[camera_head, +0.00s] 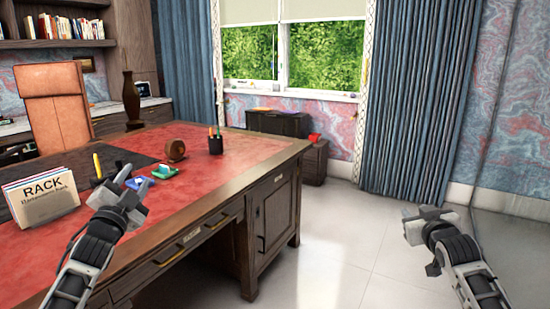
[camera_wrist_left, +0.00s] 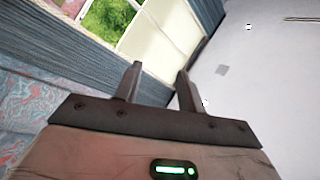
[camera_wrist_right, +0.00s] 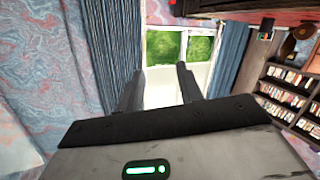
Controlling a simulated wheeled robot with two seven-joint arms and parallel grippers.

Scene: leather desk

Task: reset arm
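My left gripper (camera_head: 132,182) is raised above the left part of the desk, near the rack and the small coloured items. In the left wrist view its two fingers (camera_wrist_left: 155,85) stand apart with nothing between them. My right gripper (camera_head: 424,212) is out to the right of the desk, over the pale floor. In the right wrist view its two fingers (camera_wrist_right: 158,88) stand apart with nothing between them. Both grippers are open and empty. Neither is seen touching anything.
The desk (camera_head: 250,149) has a red leather top. On it are a rack (camera_head: 42,199), a pen holder (camera_head: 215,145), a brown roll (camera_head: 175,150), a blue item (camera_head: 136,183) and a green item (camera_head: 165,172). An orange chair (camera_head: 57,113) stands behind. The floor (camera_head: 330,250) right of the desk is clear.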

